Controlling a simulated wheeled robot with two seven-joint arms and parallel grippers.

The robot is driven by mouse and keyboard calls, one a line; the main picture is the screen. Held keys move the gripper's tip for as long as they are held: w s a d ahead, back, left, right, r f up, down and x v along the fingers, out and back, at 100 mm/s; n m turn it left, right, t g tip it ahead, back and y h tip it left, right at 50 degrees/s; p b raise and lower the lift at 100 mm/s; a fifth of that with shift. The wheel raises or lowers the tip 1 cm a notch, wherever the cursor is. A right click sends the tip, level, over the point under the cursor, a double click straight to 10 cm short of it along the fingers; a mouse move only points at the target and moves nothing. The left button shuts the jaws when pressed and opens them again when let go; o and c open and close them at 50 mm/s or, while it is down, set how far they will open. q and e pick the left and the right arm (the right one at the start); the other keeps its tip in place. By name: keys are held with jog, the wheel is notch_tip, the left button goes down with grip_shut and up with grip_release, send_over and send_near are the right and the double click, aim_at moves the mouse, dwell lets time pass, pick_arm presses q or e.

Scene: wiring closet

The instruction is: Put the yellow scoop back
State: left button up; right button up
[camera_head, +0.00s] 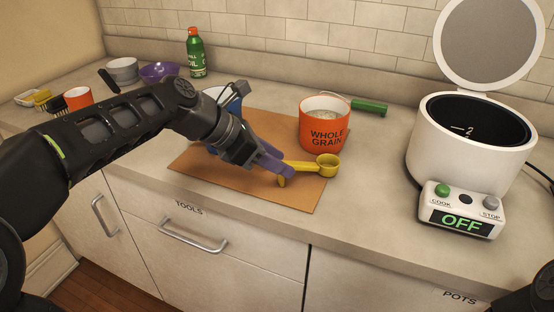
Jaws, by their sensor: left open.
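The yellow scoop (328,165) lies by the right edge of the brown board (210,163), in front of an orange pot. Its cup is to the right and its handle points left toward my left gripper. My left gripper (277,171) has purple fingers and is low over the board at the handle end. It is open, with the fingers beside or around the handle; I cannot tell if they touch it. A small yellow piece shows below the fingertips. The orange pot (324,132), labelled WHOLE GRAIN, holds pale contents. My right gripper is out of view.
A white cooker (427,150) with a raised lid and an OFF display stands at the right. A green-handled utensil (368,107) is behind the pot. A green oil bottle (195,55) and purple bowl (160,71) stand back left. Drawers labelled TOOLS and POTS are shut.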

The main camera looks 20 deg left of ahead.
pick_arm(q)
jog(key=shift+r, duration=0.1)
jog(key=shift+a+r, duration=0.1)
jog(key=shift+r, duration=0.1)
jog(key=p+v, duration=0.1)
jog(key=v, duration=1)
jog(key=shift+s+a+r+p, duration=0.2)
jog(key=shift+s+r+p, duration=0.1)
jog(key=shift+p, duration=0.1)
jog(key=shift+f, duration=0.1)
